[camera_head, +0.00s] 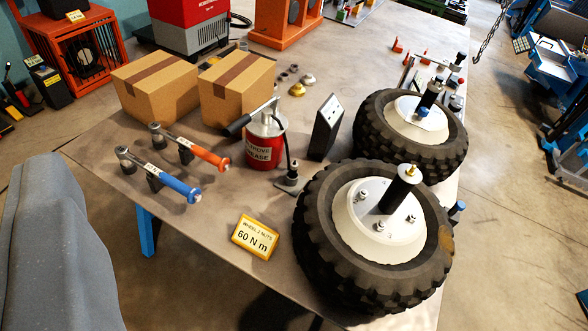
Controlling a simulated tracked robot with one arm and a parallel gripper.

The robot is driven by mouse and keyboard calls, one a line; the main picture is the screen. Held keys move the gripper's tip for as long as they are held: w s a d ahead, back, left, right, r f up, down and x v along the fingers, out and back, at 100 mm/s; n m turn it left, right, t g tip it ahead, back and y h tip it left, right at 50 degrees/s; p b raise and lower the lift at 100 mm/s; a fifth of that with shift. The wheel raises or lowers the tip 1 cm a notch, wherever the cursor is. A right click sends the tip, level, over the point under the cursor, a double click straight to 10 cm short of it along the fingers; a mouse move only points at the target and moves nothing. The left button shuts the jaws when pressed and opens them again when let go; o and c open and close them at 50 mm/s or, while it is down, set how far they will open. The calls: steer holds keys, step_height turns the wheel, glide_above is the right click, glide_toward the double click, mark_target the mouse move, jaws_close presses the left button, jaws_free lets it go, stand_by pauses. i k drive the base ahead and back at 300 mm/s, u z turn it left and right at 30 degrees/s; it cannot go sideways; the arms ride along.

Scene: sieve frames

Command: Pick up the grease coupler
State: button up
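A red grease pump (265,150) with a silver top and a lever handle stands near the middle of the table (215,215). A dark hose runs from its top down to the right. The hose ends at a small upright dark coupler (292,172), which looks like the grease coupler. It stands on a small flat grey base (289,185) just left of the near wheel. Fine detail of the coupler is too small to tell. My gripper's fingers do not show in this view.
Two treaded wheels (310,235) (447,158) with upright posts stand at the right. A dark upright panel (326,127) is behind the coupler. Blue (178,186) and orange (208,156) torque wrenches lie left; a yellow sign (255,236) is in front. Two cardboard boxes (155,90) (236,92) stand behind.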

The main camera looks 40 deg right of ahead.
mark_target(293, 170)
steer(key=i, duration=1.35)
steer(key=z, duration=0.95)
